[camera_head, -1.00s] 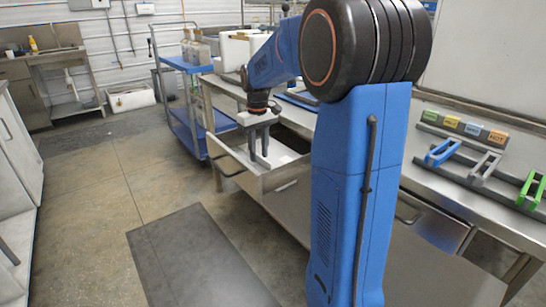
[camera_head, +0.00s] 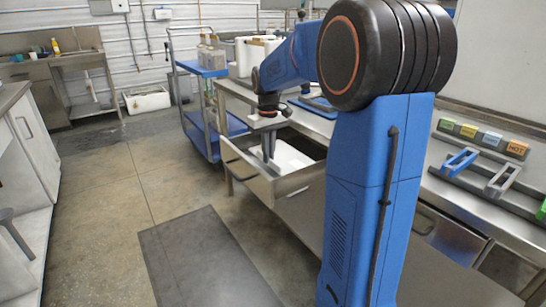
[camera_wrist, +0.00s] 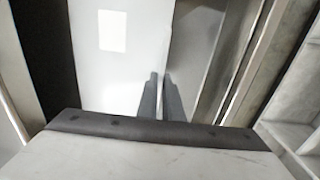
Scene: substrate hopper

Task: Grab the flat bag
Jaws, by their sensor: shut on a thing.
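The flat bag (camera_head: 291,158) is white and lies in the open drawer (camera_head: 296,181) under the bench. In the wrist view the bag (camera_wrist: 112,70) fills the upper middle, with a brighter label near its top. My gripper (camera_head: 269,160) points down into the drawer at the bag's left side. In the wrist view my gripper (camera_wrist: 160,76) has its two dark fingers close together at the bag's right edge, shut on that edge.
Drawer walls stand close around my gripper. A blue cart (camera_head: 203,68) stands behind the drawer at left. Blue and grey handles (camera_head: 460,161) sit on the bench at right. A dark mat (camera_head: 200,262) lies on open floor in front.

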